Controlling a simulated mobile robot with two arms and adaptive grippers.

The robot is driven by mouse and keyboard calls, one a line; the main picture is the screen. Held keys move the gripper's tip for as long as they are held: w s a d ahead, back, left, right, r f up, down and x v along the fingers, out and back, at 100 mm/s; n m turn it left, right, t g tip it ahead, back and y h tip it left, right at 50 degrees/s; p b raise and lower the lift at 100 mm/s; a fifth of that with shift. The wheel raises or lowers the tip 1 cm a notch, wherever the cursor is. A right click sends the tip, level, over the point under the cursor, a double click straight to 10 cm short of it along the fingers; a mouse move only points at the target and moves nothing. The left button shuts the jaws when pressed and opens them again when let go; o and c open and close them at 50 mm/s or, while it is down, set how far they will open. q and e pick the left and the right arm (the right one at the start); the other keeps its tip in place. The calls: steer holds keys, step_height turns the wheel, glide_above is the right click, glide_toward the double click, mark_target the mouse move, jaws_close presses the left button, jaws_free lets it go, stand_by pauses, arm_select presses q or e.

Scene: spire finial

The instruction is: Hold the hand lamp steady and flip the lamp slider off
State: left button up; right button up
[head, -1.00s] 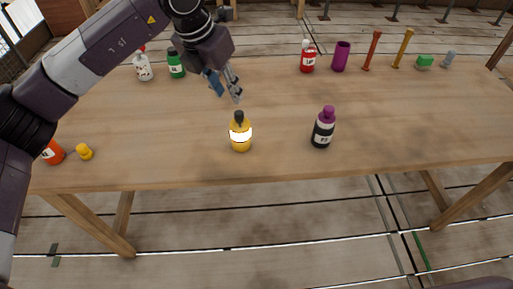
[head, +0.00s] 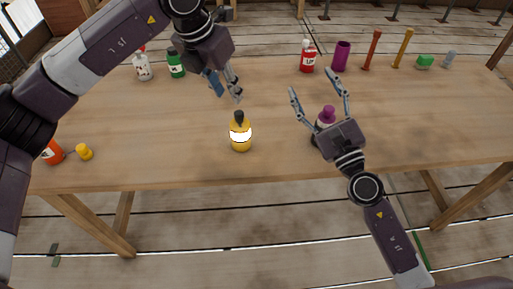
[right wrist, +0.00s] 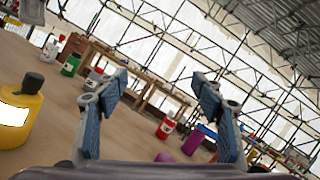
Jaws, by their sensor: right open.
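The hand lamp is a yellow, bottle-shaped body (head: 241,145) with a glowing white band and a dark top. It stands upright near the table's front edge and also shows at the left of the right wrist view (right wrist: 18,122). I cannot make out its slider. My left gripper (head: 230,97) hangs just above and behind the lamp, fingers apart, not touching it. My right gripper (head: 313,81) is open and empty, right of the lamp and over the table. It also shows in the right wrist view (right wrist: 160,85), with nothing between its fingers.
A purple-capped bottle (head: 327,114) is partly hidden by my right gripper. A red bottle (head: 308,59), a purple cup (head: 341,56) and several small items stand along the back. An orange bottle (head: 52,152) and yellow piece (head: 85,152) are at left.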

steer(key=s+a+f+m+g+y, duration=0.1)
steer(key=s+a+f+g+y, duration=0.1)
steer(key=a+f, duration=0.55)
steer(key=m+g+y, duration=0.2)
steer(key=g, duration=0.2)
glide_toward(240, 132)
steer(key=w+f, duration=0.1)
steer(key=w+a+f, duration=0.1)
steer(key=w, duration=0.1)
steer(key=w+f, duration=0.1)
steer(key=w, duration=0.1)
steer(key=shift+a, duration=0.2)
steer(key=shift+w+a+f, duration=0.1)
steer(key=shift+a, duration=0.1)
steer(key=x, duration=0.7)
steer(key=shift+w, duration=0.2)
steer(key=shift+c, duration=0.6)
